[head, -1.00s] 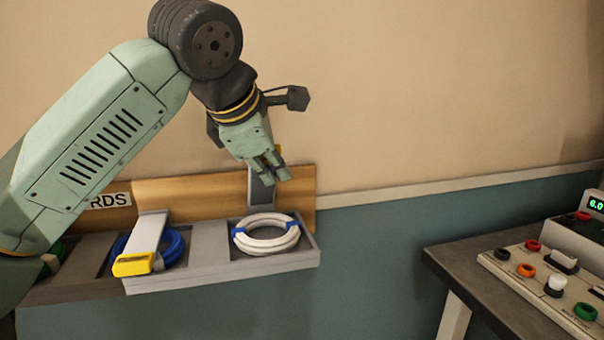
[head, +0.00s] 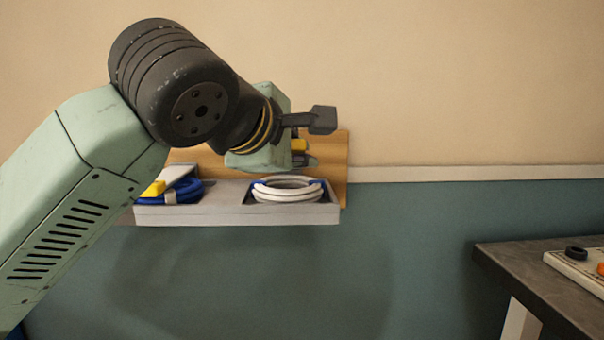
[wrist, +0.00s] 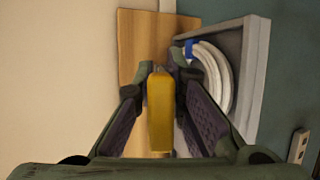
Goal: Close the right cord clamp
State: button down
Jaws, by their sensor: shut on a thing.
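The right cord clamp shows as a yellow end (head: 298,145) above the back of the right compartment, mostly hidden behind my gripper (head: 303,160) in the head view. In the wrist view the yellow clamp end (wrist: 160,112) lies between the two fingers of my gripper (wrist: 162,72), which is shut on it. The clamp is raised off the white cord coil (head: 288,189). That coil, with blue ties, lies in the right compartment of the grey tray (head: 240,214); it also shows in the wrist view (wrist: 215,75).
The left clamp, with a yellow end (head: 153,188), lies down over a blue cord coil (head: 188,191). A wooden backboard (head: 335,160) stands behind the tray. A dark bench (head: 520,262) with a pale control panel (head: 580,272) is at the lower right.

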jog(key=shift+s+f+t+b, duration=0.2)
jog(key=shift+f+t+b, duration=0.6)
jog(key=shift+b, duration=0.65)
jog(key=shift+f+m, duration=0.1)
jog(key=shift+m, duration=0.2)
jog(key=c, duration=1.8)
grip_release()
jog(key=shift+s, duration=0.1)
jog(key=v, duration=1.2)
jog(key=shift+a, duration=0.1)
jog(key=shift+c, duration=0.2)
